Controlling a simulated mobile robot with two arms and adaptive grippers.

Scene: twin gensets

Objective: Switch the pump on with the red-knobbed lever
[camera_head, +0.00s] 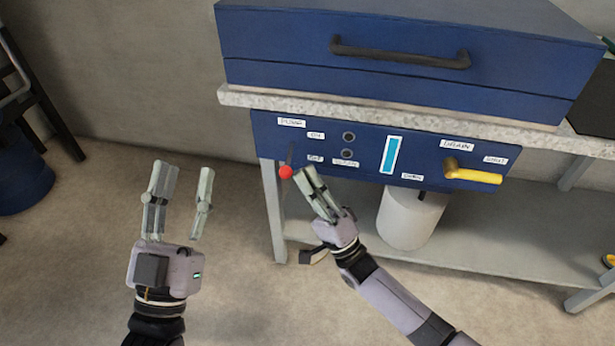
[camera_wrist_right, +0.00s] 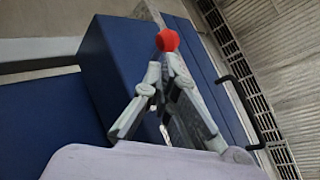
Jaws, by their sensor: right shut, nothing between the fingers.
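The red knob (camera_head: 286,172) of the pump lever is at the left end of the blue control panel (camera_head: 370,146), below the PUMP label and beside the ON and lower labels. The lever's dark stem rises from the knob, so the knob hangs low. My right gripper (camera_head: 302,172) is shut and empty, with its fingertips right beside the knob. In the right wrist view the red knob (camera_wrist_right: 167,40) appears just beyond the closed fingertips; I cannot tell if they touch. My left gripper (camera_head: 187,168) is open and empty, left of the panel over the floor.
A yellow drain handle (camera_head: 472,176) sits at the panel's right. A blue lidded unit (camera_head: 400,50) with a dark handle stands on the speckled worktop (camera_head: 240,97). A white cylinder (camera_head: 410,218) stands on the lower shelf (camera_head: 480,255).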

